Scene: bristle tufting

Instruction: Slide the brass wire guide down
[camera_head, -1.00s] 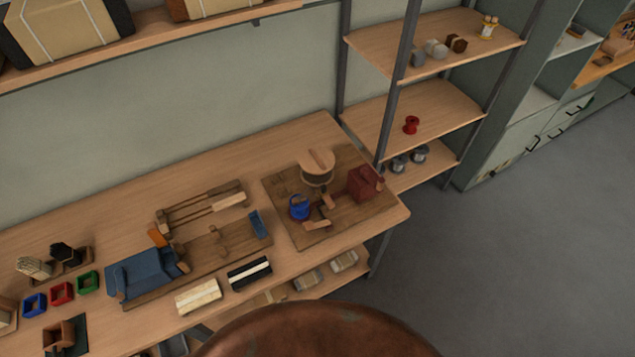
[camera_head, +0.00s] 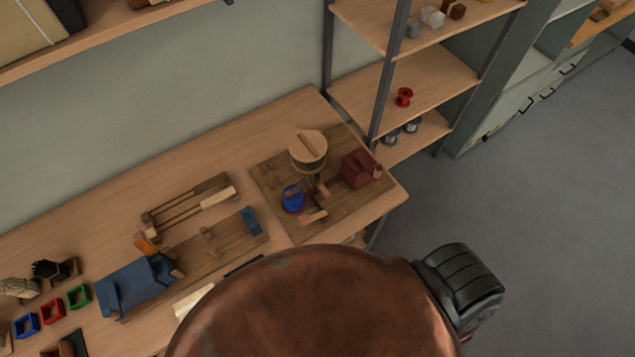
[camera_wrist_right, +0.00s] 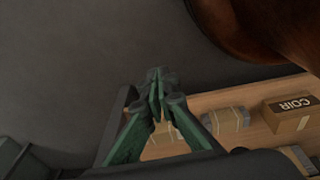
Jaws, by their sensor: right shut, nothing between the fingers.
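A wooden board (camera_head: 268,180) lies near the right end of the bench in the head view. On it are a round drum with a pale wooden lid (camera_head: 308,145), a blue spool (camera_head: 292,199), a dark red block (camera_head: 358,168) and small wooden pieces (camera_head: 314,217). I cannot make out the brass wire guide for certain at this size. My right gripper (camera_wrist_right: 157,84) shows in the right wrist view with its green fingers closed together and empty, over dark floor beside a low shelf. It is away from the board. My left gripper is in neither current view.
A blue vise-like tool (camera_head: 135,284) and small coloured bins (camera_head: 53,311) are on the bench's left part. A shelf rack (camera_head: 440,85) with a red spool (camera_head: 404,97) stands at right. A COIR box (camera_wrist_right: 292,117) and tied bundles (camera_wrist_right: 227,122) sit on the low shelf.

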